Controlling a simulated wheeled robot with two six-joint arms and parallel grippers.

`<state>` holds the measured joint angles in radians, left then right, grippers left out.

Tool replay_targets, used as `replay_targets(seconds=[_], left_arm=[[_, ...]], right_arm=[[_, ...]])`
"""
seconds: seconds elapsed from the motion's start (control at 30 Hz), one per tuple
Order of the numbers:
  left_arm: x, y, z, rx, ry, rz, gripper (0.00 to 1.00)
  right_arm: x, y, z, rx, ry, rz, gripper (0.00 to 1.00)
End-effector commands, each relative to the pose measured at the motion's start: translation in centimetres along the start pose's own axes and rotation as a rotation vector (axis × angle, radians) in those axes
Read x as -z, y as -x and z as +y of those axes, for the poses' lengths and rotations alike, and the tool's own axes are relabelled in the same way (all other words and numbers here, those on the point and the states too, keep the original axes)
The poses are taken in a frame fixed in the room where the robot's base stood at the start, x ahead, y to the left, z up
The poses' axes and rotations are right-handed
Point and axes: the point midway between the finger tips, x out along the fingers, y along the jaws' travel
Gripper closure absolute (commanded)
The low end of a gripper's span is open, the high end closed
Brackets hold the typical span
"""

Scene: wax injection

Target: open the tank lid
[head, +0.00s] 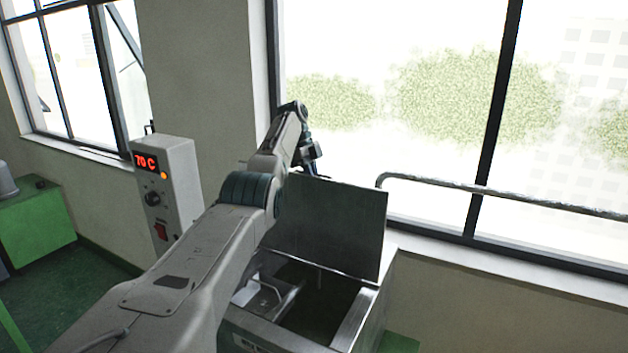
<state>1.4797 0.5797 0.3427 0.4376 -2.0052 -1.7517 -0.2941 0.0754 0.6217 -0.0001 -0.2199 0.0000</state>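The tank (357,318) is a grey metal box at the lower middle of the head view. Its flat dark lid (335,228) stands up, nearly upright, at the back edge, and the dark inside shows. My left arm reaches in from the lower left, across the tank's left side and past the lid's left edge. My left gripper (311,160) is at the lid's upper left corner. Its fingers are small and partly hidden, so I cannot tell whether they touch the lid or are open. My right gripper is out of view.
A grey control box (180,185) with a red "70C" display stands left of my arm. A metal rail (500,192) runs in front of the window at the right. A light wire-handled part (262,292) shows inside the tank. A green cabinet (38,228) is at the far left.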

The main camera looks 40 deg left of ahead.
Motion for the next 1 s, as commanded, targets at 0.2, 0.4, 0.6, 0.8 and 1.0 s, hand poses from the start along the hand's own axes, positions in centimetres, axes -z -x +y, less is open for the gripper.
replay_targets(seconds=[0.2,0.4,0.6,0.8,1.0], left_arm=[[-0.2,-0.4,0.3,-0.027,0.012,-0.001,1.00],[-0.2,-0.5,0.3,-0.028,0.013,-0.002,1.00],[-0.2,-0.5,0.3,-0.028,0.013,-0.002,0.77],[-0.1,-0.4,0.3,-0.026,0.012,-0.001,0.68],[-0.1,-0.3,0.3,-0.025,0.011,-0.001,0.68]], right_arm=[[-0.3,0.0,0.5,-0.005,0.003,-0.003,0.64],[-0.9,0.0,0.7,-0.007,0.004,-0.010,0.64],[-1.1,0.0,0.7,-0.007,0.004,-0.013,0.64],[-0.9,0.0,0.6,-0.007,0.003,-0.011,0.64],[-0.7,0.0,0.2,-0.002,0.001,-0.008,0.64]])
